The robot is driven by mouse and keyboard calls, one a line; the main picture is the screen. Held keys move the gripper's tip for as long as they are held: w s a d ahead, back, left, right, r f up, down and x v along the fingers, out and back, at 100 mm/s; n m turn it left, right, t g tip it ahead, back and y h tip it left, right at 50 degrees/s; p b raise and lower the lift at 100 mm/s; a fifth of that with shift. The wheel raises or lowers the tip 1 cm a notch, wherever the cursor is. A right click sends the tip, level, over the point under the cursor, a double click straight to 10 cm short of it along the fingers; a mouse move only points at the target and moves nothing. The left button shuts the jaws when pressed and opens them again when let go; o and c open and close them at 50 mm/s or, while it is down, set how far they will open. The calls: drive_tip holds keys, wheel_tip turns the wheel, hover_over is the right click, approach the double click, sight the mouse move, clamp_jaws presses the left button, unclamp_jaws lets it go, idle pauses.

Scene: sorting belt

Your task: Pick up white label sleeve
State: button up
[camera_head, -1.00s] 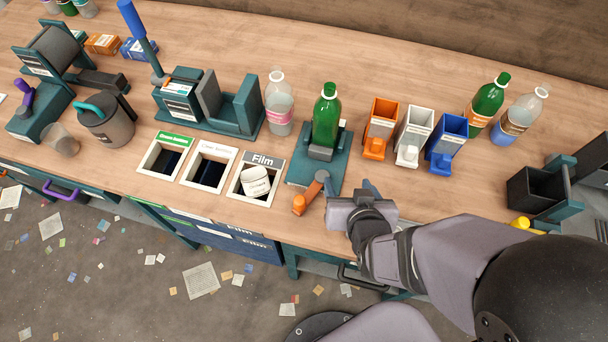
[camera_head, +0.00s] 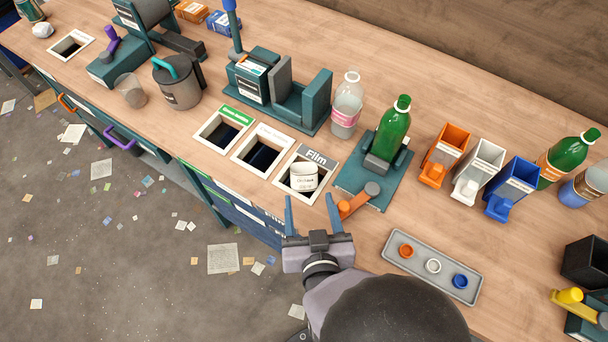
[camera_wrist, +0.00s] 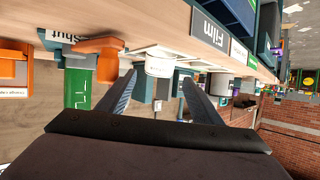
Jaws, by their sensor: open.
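The white label sleeve (camera_head: 304,177) is a short white roll with dark print. It sits in the mouth of the Film opening (camera_head: 283,190), its top showing above the frame. It also shows in the wrist view as a white rounded shape (camera_wrist: 158,66), beyond and between my fingertips. My gripper (camera_head: 312,205) is open and empty, at the bench's front edge just in front of the Film opening. Its two blue fingers point toward the sleeve and are apart from it. In the wrist view the fingers (camera_wrist: 157,80) are spread wide.
A green bottle (camera_head: 393,132) stands in a teal fixture with an orange lever (camera_head: 357,200) close right of my gripper. Two more openings lie left of Film. A grey tray (camera_head: 417,263) with three caps is at right. A clear bottle (camera_head: 345,108) stands behind.

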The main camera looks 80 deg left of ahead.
sight(305, 182)
drive_tip(key=shift+b+x, duration=0.8)
drive_tip(key=shift+x, duration=0.25)
drive_tip(key=shift+p+x, duration=0.5)
drive_tip(key=shift+x, duration=2)
drive_tip(key=shift+f, duration=0.1)
drive_tip(key=shift+c, duration=0.4)
drive_tip(key=c, duration=0.7)
wheel_tip(305, 182, up, 10)
drive_tip(key=shift+d, duration=0.1)
